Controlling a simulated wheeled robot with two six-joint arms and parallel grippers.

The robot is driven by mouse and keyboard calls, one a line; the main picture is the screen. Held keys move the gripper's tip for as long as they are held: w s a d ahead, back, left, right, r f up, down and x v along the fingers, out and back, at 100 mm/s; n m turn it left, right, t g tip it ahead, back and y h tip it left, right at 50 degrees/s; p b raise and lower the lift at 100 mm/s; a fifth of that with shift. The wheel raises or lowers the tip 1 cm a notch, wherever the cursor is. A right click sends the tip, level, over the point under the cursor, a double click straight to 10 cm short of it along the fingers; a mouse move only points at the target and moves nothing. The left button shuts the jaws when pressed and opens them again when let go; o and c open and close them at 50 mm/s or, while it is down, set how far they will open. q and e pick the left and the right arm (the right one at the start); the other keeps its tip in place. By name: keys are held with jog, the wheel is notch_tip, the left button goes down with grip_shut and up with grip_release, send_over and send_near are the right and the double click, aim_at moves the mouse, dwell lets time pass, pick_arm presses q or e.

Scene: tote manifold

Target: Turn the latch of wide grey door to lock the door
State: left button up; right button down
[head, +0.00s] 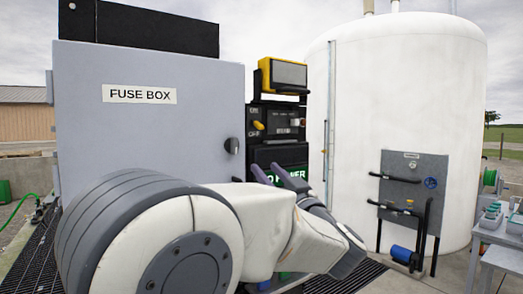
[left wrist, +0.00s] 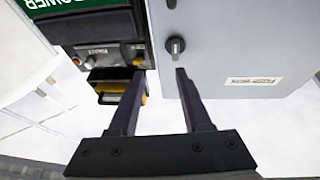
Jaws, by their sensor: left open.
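The wide grey door (head: 150,125) carries a FUSE BOX label and looks shut in the head view. Its latch (head: 232,146) is a small dark knob near the door's right edge. In the left wrist view, which is turned over, the latch (left wrist: 175,46) shows a roughly upright grip bar and lies just beyond the fingertips. My left gripper (head: 270,174) is open and empty, a little below and right of the latch in the head view. Its two dark fingers (left wrist: 166,72) also show in the left wrist view, apart from the latch. My right gripper is out of view.
A black control panel (head: 278,122) with a yellow-framed display (head: 284,75) stands right beside the door. A green POWER sign (left wrist: 52,5) is on it. A white tank (head: 400,90) and a grey valve plate (head: 413,180) stand farther right.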

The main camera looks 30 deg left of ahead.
aim_at(236, 146)
pick_arm(q)
jog(key=a+r+p, duration=0.1)
jog(key=a, duration=0.2)
jog(key=w+a+r+g+p, duration=0.1)
jog(key=a+r+p, duration=0.1)
jog(key=a, duration=0.1)
jog(key=w+a+r+n+g+y+p, duration=0.1)
jog(key=a+p, duration=0.1)
jog(key=a, duration=0.2)
jog(key=shift+w+a+r, duration=0.1)
jog(key=shift+r, duration=0.15)
grip_shut()
